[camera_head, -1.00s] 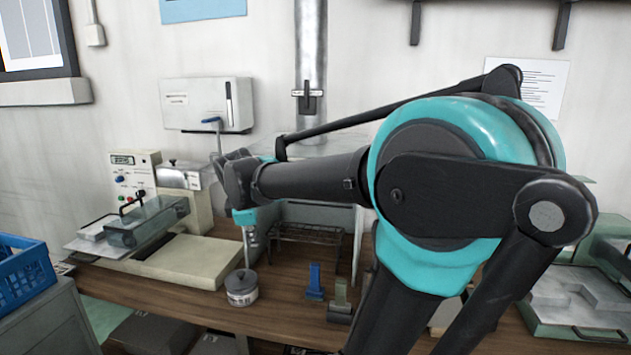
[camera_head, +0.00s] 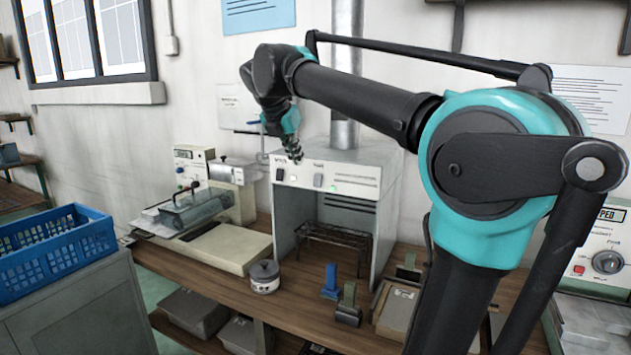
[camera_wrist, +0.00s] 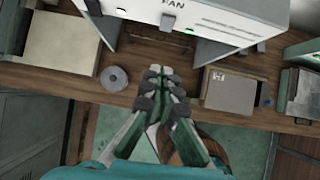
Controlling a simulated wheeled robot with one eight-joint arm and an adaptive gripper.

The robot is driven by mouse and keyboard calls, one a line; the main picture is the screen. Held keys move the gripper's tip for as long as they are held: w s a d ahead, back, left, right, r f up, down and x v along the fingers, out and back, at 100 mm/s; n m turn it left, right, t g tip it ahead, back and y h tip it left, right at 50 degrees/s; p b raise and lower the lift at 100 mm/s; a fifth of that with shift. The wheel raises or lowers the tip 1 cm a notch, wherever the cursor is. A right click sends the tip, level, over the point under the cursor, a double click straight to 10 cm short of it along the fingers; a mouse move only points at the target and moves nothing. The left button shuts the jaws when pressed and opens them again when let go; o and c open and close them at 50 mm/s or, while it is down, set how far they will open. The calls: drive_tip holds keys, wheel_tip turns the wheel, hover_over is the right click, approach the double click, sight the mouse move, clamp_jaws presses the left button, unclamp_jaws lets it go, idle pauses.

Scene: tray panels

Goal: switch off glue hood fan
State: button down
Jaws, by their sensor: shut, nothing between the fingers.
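The hood (camera_head: 352,170) is a pale box with a duct on top. Its front panel carries two rocker switches. The right switch (camera_head: 318,180) has a lit green lamp (camera_head: 333,188) beside it; the left switch (camera_head: 279,174) has a dimmer pale lamp. In the wrist view the label FAN stands by the right-hand switch (camera_wrist: 168,20). My gripper (camera_head: 297,156) is shut and empty, pointing down before the upper panel edge, between the switches in the picture. Its fingertips (camera_wrist: 160,72) also show in the wrist view, apart from the FAN switch. Contact with the panel cannot be told.
A grey lidded pot (camera_head: 265,277), a blue clamp-like piece (camera_head: 331,281) and a dark one stand on the wooden bench (camera_head: 295,300) before the hood. A machine with a clear guard (camera_head: 190,208) is to the left. A blue crate (camera_head: 55,250) sits front left.

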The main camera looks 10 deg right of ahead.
sight(316, 182)
drive_tip(key=shift+f, duration=0.1)
drive_tip(key=w+d+r+x, duration=0.1)
drive_tip(key=w+x, duration=0.1)
drive_tip(key=x, duration=1)
drive_tip(key=shift+w+d, duration=0.2)
drive_tip(key=shift+d, duration=0.15)
drive_tip(key=shift+w+d+f+t+h, duration=0.15)
drive_tip(key=shift+t+h, duration=0.15)
drive_tip(key=shift+t, duration=0.1)
drive_tip(key=shift+r, duration=0.8)
